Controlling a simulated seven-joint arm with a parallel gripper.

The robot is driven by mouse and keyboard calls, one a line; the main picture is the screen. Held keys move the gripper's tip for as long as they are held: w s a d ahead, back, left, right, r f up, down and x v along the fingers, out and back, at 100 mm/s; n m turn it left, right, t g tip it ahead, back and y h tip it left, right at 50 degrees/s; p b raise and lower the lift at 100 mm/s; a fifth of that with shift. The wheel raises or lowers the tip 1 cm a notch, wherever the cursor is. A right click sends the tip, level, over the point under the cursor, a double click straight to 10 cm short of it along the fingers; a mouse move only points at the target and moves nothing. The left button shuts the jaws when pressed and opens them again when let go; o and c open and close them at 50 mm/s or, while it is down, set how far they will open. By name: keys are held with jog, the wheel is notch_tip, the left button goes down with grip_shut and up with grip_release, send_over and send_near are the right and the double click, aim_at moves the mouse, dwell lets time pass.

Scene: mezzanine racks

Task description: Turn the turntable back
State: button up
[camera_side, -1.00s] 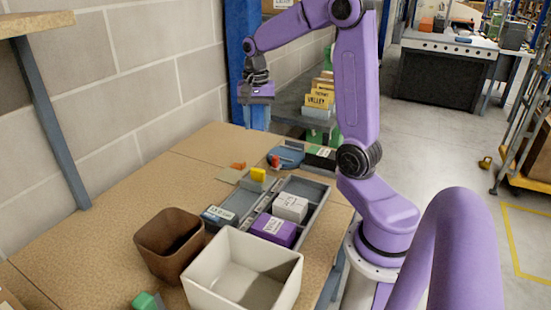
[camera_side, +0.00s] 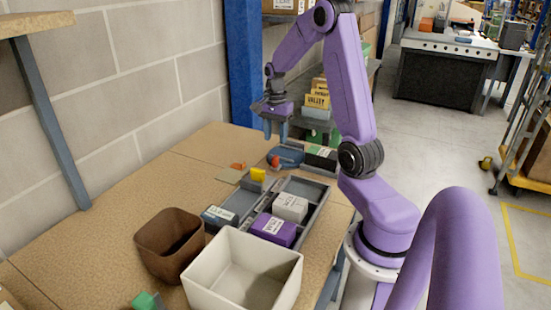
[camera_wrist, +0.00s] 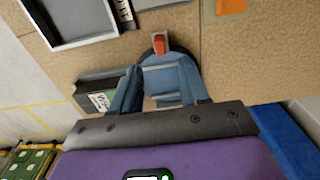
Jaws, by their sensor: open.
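The turntable (camera_side: 290,154) is a low, round blue piece on the far end of the table, with a red-orange handle (camera_side: 275,160) on its near-left side. In the wrist view the turntable (camera_wrist: 165,78) lies between my fingers, and its handle (camera_wrist: 159,43) points to the top of the picture. My gripper (camera_side: 275,138) is open and empty, pointing down above and slightly beyond the turntable, apart from it. In the wrist view my gripper (camera_wrist: 160,68) covers the turntable's edges.
A dark box with a green and white label (camera_side: 321,155) stands right beside the turntable. A grey divided tray (camera_side: 305,188) with white and purple boxes, a yellow block (camera_side: 258,174), a brown bin (camera_side: 165,240) and a white bin (camera_side: 225,262) lie nearer. The wall borders the left.

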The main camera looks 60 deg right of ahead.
aim_at(276, 156)
notch_tip(276, 156, down, 9)
dwell(0.3)
grip_shut()
